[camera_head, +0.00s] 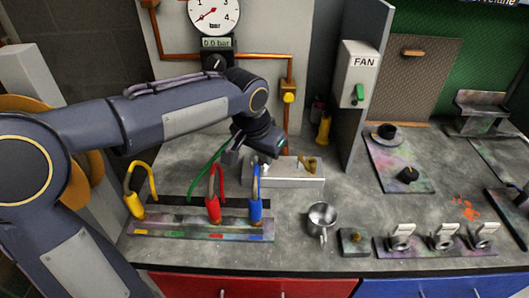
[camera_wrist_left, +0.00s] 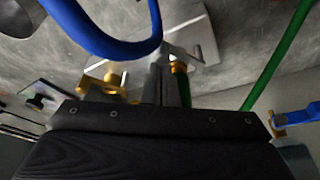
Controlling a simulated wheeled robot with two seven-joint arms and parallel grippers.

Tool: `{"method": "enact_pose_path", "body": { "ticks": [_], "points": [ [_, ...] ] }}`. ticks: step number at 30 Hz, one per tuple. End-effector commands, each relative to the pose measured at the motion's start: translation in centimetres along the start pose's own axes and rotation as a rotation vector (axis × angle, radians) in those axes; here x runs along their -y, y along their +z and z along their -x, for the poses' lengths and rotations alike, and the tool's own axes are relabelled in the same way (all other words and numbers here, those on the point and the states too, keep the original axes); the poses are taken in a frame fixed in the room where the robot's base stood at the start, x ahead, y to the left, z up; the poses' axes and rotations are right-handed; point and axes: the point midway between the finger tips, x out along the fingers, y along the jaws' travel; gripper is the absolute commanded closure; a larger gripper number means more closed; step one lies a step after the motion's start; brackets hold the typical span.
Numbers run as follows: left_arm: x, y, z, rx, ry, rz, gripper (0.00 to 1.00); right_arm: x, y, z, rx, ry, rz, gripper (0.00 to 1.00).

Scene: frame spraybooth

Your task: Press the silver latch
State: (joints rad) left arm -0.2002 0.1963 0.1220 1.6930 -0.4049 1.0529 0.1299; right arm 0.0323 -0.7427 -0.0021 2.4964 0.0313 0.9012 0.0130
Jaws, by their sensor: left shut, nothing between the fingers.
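A low pale metal block (camera_head: 290,182) stands on the grey bench. It carries a small bright silver piece, which looks like the silver latch (camera_head: 264,169), at its left end and a brass fitting (camera_head: 308,165) at its right. My left gripper (camera_head: 232,157) is shut and empty, low over the bench just left of the block. In the left wrist view, the shut fingers (camera_wrist_left: 165,82) point at a silver lever (camera_wrist_left: 185,53) with brass below it. The fingers partly cover it, and I cannot tell whether they touch it. My right gripper is not in view.
A rack (camera_head: 170,232) with yellow (camera_head: 132,203), red (camera_head: 213,208) and blue (camera_head: 256,208) hose ends stands close by. A green hose (camera_head: 205,172) runs beside my gripper. A metal cup (camera_head: 322,215) stands right. A grey FAN panel (camera_head: 358,80) rises behind.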

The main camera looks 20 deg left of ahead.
Motion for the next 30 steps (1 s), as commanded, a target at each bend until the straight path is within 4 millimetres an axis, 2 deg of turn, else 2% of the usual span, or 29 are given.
{"method": "enact_pose_path", "body": {
  "ticks": [23,30],
  "points": [
    [0.14,0.45,0.25,-0.001,0.034,-0.098,1.00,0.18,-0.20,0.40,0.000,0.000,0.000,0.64],
    [0.35,0.88,0.45,0.001,0.064,-0.181,1.00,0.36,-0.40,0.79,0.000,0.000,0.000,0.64]
  ]
}}
